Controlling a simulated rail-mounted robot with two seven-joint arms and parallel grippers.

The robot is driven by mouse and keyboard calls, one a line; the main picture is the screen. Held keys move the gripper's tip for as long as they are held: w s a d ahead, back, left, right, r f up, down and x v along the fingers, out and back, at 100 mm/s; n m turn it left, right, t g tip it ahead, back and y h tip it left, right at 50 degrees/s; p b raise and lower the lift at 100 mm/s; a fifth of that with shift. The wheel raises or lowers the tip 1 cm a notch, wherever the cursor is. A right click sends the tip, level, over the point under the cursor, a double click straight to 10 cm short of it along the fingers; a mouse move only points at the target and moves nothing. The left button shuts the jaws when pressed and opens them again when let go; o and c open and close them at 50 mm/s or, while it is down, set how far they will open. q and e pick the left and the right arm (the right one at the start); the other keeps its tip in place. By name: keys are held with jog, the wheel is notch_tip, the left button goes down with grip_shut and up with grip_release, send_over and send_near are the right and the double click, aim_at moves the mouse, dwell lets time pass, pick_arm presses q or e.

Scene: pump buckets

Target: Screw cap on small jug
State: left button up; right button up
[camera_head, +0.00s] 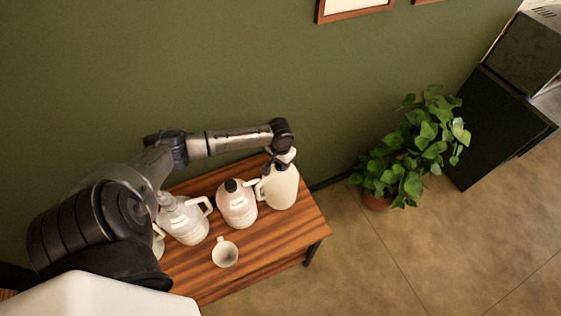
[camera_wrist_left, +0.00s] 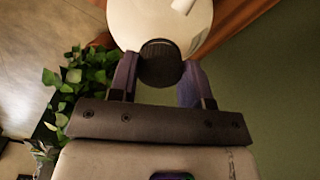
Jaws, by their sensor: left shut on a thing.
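Three white jugs stand on the wooden table: a left jug (camera_head: 186,221) with a handle, a middle jug (camera_head: 237,207) with a dark cap (camera_head: 231,185), and a right jug (camera_head: 280,190) with a handle. My left gripper (camera_head: 281,158) is over the top of the right jug. In the left wrist view, my left gripper (camera_wrist_left: 158,76) is shut on a dark ribbed cap (camera_wrist_left: 161,60), one finger on each side. This cap is at the neck of the white jug (camera_wrist_left: 150,20); I cannot tell how tightly it sits. My right gripper is out of view.
A small white mug (camera_head: 225,254) stands at the front of the wooden table (camera_head: 285,240). Something pale beside the left jug is partly hidden by my left arm. A potted plant (camera_head: 415,150) and a dark cabinet (camera_head: 500,130) stand to the right. The green wall is behind.

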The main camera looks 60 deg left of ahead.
pick_arm(q)
jog(key=m, duration=1.4)
jog(key=shift+m, duration=0.3)
jog(key=o, duration=1)
